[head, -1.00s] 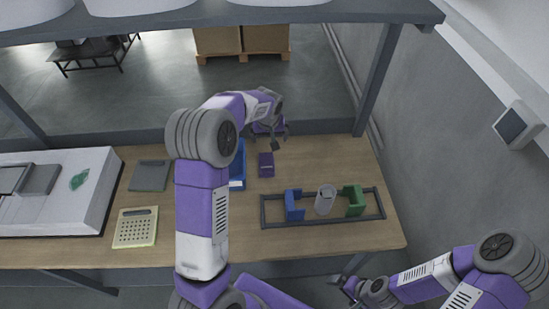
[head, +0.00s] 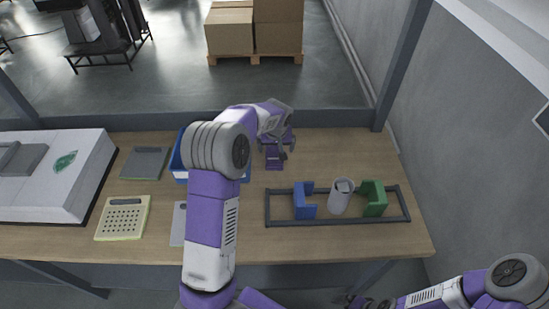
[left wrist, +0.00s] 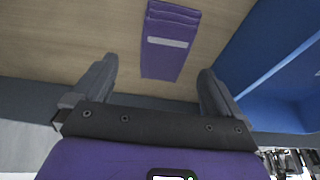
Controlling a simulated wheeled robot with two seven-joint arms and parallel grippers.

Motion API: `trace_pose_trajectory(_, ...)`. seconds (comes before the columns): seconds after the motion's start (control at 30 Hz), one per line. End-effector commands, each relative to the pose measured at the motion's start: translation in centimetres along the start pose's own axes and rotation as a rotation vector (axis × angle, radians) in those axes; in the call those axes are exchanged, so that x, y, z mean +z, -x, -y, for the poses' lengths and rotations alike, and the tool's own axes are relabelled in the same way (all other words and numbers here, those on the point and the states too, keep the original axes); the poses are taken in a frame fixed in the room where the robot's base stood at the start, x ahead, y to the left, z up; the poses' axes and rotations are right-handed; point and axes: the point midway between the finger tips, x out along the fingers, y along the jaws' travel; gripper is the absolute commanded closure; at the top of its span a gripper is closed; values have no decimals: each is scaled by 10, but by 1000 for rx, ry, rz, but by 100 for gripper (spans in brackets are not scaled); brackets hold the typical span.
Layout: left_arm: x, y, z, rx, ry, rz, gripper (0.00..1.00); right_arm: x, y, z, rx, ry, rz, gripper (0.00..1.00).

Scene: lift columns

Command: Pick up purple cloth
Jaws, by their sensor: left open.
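The purple cloth (head: 274,161) lies folded flat on the wooden table, right of the blue bin. It also shows in the left wrist view (left wrist: 168,42), with a pale strip across it. My left gripper (head: 281,151) is open and empty above the cloth's far end. In the left wrist view the cloth lies ahead of and between the two spread fingers (left wrist: 157,76), not touching them. My right gripper (head: 358,301) is low at the bottom edge, right of centre, mostly cut off, so its jaws do not show clearly.
The blue bin (head: 178,165) stands close beside the cloth, partly hidden by my left arm. A dark frame (head: 290,223) holds a blue block, a grey cup and a green block. A calculator (head: 122,218) and a grey pad (head: 145,163) lie left. The table's back right is clear.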

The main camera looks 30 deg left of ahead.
Motion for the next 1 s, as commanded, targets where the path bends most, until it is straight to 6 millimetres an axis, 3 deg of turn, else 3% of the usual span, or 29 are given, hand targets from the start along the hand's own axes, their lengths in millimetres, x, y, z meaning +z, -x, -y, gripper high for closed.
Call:
trace_pose_trajectory(0.3, 5, -45, 5, -1, 1, 2, 0, 0, -8, -3, 0, 0, 0, 0)
trace_pose_trajectory(0.57, 4, -47, 5, 1, 0, 0, 0, 0, -8, -3, 0, 0, 0, 0)
trace_pose_trajectory(0.93, 5, -47, 5, 0, 1, 0, 57, 0, -8, -3, 0, 0, 0, 0)
trace_pose_trajectory(1.0, 4, -47, 5, 0, 1, 0, 58, 0, -8, -3, 0, 0, 0, 0)
